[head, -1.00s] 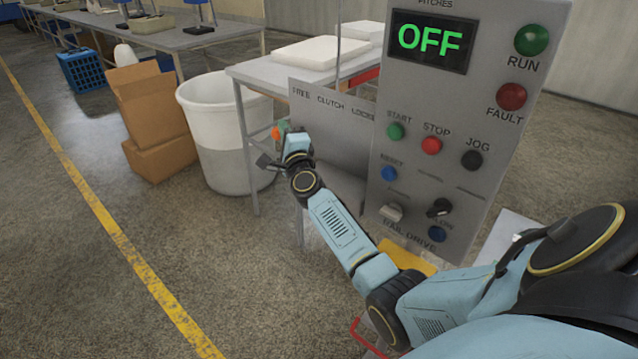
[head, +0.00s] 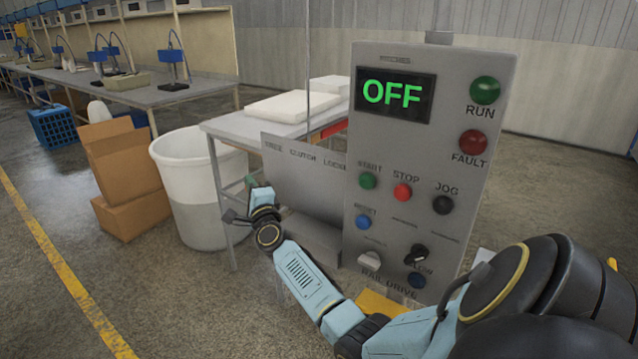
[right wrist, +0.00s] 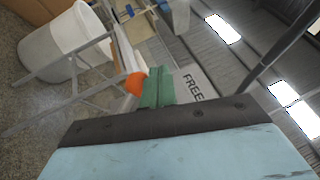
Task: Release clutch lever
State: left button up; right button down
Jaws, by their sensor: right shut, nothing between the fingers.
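The clutch plate (head: 300,175), lettered FREE, CLUTCH and LOCKED, stands left of the control panel (head: 420,230). An orange knob (right wrist: 135,83), which looks like the clutch lever's end, shows in the right wrist view close to the left side of my green fingers. I cannot tell whether they touch. The lever's shaft is hidden, and I cannot make out the knob in the head view now. My right gripper (head: 249,181) is by the plate's left, FREE end. In the right wrist view its fingers (right wrist: 158,78) are together and empty. My left gripper is out of view.
The panel display reads OFF. A grey table (head: 225,125) with white slabs stands behind the clutch plate. A white bin (head: 190,165) and cardboard boxes (head: 120,180) stand to the left. The floor at front left is clear.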

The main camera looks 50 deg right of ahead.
jog(key=s+a+r+p, duration=0.6)
jog(key=s+r+p, duration=0.2)
jog(key=s+p, duration=0.1)
jog(key=shift+s+a+r, duration=0.15)
jog(key=shift+s, duration=0.05)
dwell(0.6)
